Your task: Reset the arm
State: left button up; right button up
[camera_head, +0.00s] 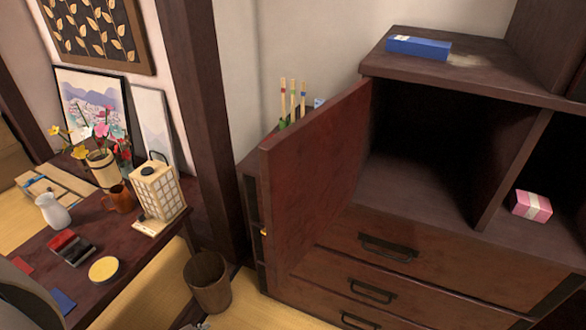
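My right arm does not show.
A dark wooden cabinet (440,246) fills the right, its reddish door (315,185) swung open. A blue box (418,47) lies on top; a pink box (531,206) sits inside. A waste bin (208,283) stands left of it. A low table (130,240) holds a lantern (157,190) and white jug (52,211).

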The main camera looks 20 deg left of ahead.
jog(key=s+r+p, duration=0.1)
jog(key=p, duration=0.2)
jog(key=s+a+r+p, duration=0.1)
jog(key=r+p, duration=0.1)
jog(key=p, duration=0.1)
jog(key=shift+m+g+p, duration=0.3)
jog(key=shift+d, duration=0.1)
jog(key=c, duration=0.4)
pick_arm(q)
jog(key=w+d+n+t+h, duration=0.1)
jog(key=d+t+h, duration=0.1)
jog(key=d, duration=0.3)
jog(key=w+d+r+n+t+h, duration=0.1)
jog(key=w+d+t+h, duration=0.1)
jog(key=d, duration=0.4)
jog(key=shift+d+n+h, duration=0.25)
jog(key=shift+n+h, duration=0.15)
jog(key=shift+h, duration=0.2)
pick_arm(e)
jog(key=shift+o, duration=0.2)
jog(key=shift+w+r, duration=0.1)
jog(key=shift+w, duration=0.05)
pick_arm(q)
jog(key=shift+w+r, duration=0.1)
jog(key=shift+w, duration=0.05)
